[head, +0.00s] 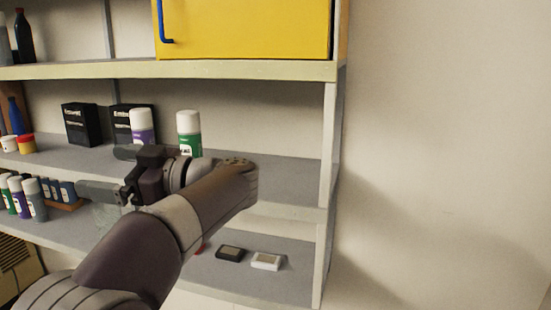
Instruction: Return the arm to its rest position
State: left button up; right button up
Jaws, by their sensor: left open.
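My left arm comes in from the bottom left and reaches up in front of the shelf unit (275,178). My left gripper (108,172) is at its end, turned back toward the left. Its two fingers are apart and I see nothing held between them. A purple can with a white cap (142,122) and a green can with a white cap (189,126) stand on the middle shelf just behind the gripper. The arm hides part of the middle and lower shelves. My right gripper is not in view.
Black boxes (80,124) stand on the middle shelf. A dark small box (229,254) and a white small box (266,261) lie on the lower shelf. Several cans (34,199) stand lower left. A yellow cabinet (245,28) is above. The right has a bare wall (450,150).

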pick_arm(q)
jog(key=w+d+f+m+t+h, duration=0.2)
jog(key=w+d+m+t+h, duration=0.55)
jog(key=w+t, duration=0.65)
jog(key=s+d+f+m+g+h+p, duration=0.1)
jog(key=d+f+m+h+p, duration=0.1)
jog(key=d+f+m+h, duration=0.5)
jog(key=s+d+f+m+g+h+p, duration=0.1)
jog(key=d+f+m+h, duration=0.15)
jog(key=f+h, duration=0.45)
jog(key=s+a+f+m+g+y+p, duration=0.25)
jog(key=s+f+g, duration=0.45)
jog(key=s+f, duration=0.55)
jog(key=s+a+f+g+p, duration=0.2)
jog(key=s+a+g, duration=0.1)
jog(key=s, duration=0.5)
jog(key=s+a+f+g+p, duration=0.2)
jog(key=s+a+g, duration=0.1)
jog(key=s, duration=0.5)
jog(key=shift+s+y, duration=0.15)
jog(key=shift+y, duration=0.25)
